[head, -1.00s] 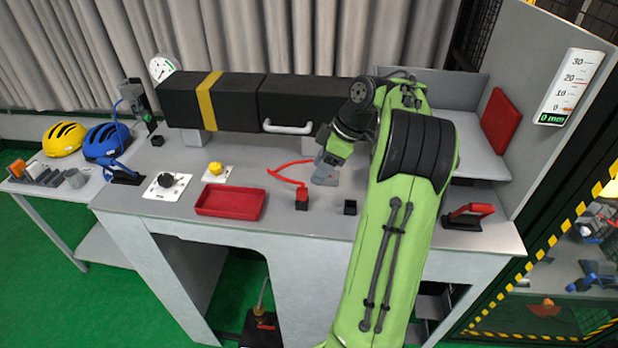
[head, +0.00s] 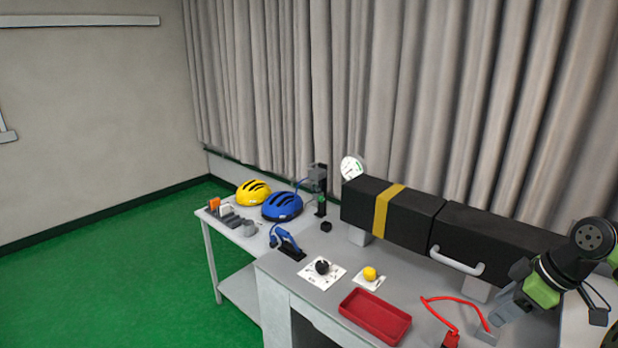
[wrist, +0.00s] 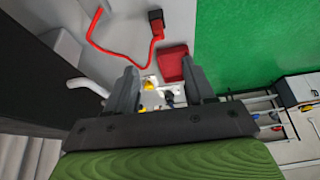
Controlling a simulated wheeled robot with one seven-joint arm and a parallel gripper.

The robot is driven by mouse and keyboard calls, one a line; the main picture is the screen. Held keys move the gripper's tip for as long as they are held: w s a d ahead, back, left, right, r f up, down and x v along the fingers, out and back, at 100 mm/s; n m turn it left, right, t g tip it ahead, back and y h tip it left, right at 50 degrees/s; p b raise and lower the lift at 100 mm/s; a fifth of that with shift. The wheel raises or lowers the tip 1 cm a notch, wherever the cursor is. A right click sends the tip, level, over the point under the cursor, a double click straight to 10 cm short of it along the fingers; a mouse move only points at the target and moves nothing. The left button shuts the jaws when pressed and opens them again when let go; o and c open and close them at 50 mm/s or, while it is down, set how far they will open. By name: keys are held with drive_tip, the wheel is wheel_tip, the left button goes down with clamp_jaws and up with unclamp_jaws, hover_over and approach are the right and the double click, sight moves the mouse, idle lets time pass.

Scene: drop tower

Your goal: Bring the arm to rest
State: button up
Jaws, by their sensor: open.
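My arm shows at the right edge of the head view, with its green and black wrist beside the long black box. My gripper (wrist: 160,88) is open in the wrist view, its two dark fingers apart with nothing held between them. In the head view the gripper end (head: 497,314) hangs over the bench near the red cord, partly cut off from clear view.
The bench holds a red tray (head: 375,316), a yellow knob (head: 370,273), a black knob (head: 322,267), a red cord (head: 458,300) and the black box (head: 495,240) with a handle. Yellow (head: 253,193) and blue (head: 282,206) helmets lie on the left table. Green floor is free at left.

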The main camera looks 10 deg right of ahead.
drive_tip(key=w+a+r+m+h+b, duration=0.1)
drive_tip(key=a+b, duration=0.1)
drive_tip(key=a, duration=0.9)
drive_tip(key=w+a+m+h+b, duration=0.1)
drive_tip(key=a+m+b, duration=0.1)
drive_tip(key=a, duration=0.8)
drive_tip(key=s+a+f+m+b, duration=0.1)
drive_tip(key=s+a+f, duration=0.1)
drive_tip(key=s, duration=0.3)
drive_tip(key=s+a+f+m+t+b, duration=0.1)
drive_tip(key=s+a+f+m, duration=0.1)
drive_tip(key=s, duration=0.4)
drive_tip(key=s+a+f+m+h+b, duration=0.1)
drive_tip(key=s+a+f, duration=0.2)
drive_tip(key=s+a, duration=0.2)
drive_tip(key=shift+s+f+t, duration=0.2)
drive_tip(key=shift+f+t, duration=0.1)
drive_tip(key=shift+a, duration=0.1)
